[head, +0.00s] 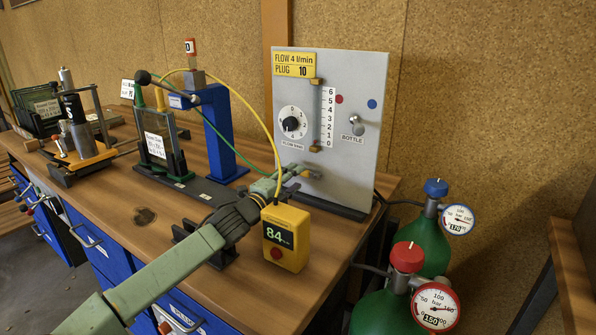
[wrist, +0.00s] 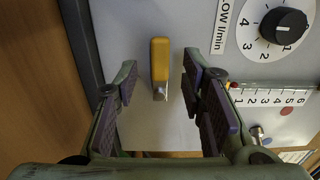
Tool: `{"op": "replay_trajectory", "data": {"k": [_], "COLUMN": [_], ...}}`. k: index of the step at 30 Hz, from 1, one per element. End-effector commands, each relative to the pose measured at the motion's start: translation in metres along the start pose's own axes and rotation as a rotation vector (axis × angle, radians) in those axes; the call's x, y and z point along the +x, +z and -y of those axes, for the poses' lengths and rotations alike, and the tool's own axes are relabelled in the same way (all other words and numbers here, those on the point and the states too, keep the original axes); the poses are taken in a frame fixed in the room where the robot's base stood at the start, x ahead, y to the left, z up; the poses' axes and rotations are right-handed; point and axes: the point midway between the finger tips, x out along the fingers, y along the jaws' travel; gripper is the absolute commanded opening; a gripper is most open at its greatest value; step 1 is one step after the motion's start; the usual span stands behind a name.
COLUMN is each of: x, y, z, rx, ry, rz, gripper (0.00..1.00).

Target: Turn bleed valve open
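The bleed valve shows in the wrist view as a yellow lever (wrist: 160,62) with a metal stem, on the pale panel (wrist: 135,25). No label for it is readable. In the head view a small yellow part (head: 305,174) shows low on the panel's left side, mostly hidden by my gripper (head: 290,184). In the wrist view my gripper (wrist: 158,100) is open, with one finger on each side of the lever and gaps on both sides. I cannot tell how deep the lever sits between the fingertips.
A black dial (head: 291,124) and a flow scale (head: 327,118) sit above on the panel. A yellow meter (head: 286,237) reading 84 stands close below my gripper. A blue stand (head: 217,135) and hoses are left. Green bottles (head: 425,245) stand right of the bench.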

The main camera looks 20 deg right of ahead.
Motion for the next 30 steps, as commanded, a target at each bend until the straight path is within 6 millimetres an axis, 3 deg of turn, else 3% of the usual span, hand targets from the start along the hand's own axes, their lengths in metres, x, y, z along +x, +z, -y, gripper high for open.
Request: {"op": "replay_trajectory", "data": {"k": [6, 17, 30], "x": [0.023, 0.027, 0.027], "y": [0.0, 0.0, 0.0], "z": [0.001, 0.0, 0.0], "rx": [-0.001, 0.0, 0.0], "ry": [0.0, 0.0, 0.0], "rz": [-0.001, 0.0, 0.0], "gripper": [0.37, 0.36, 0.07]}}
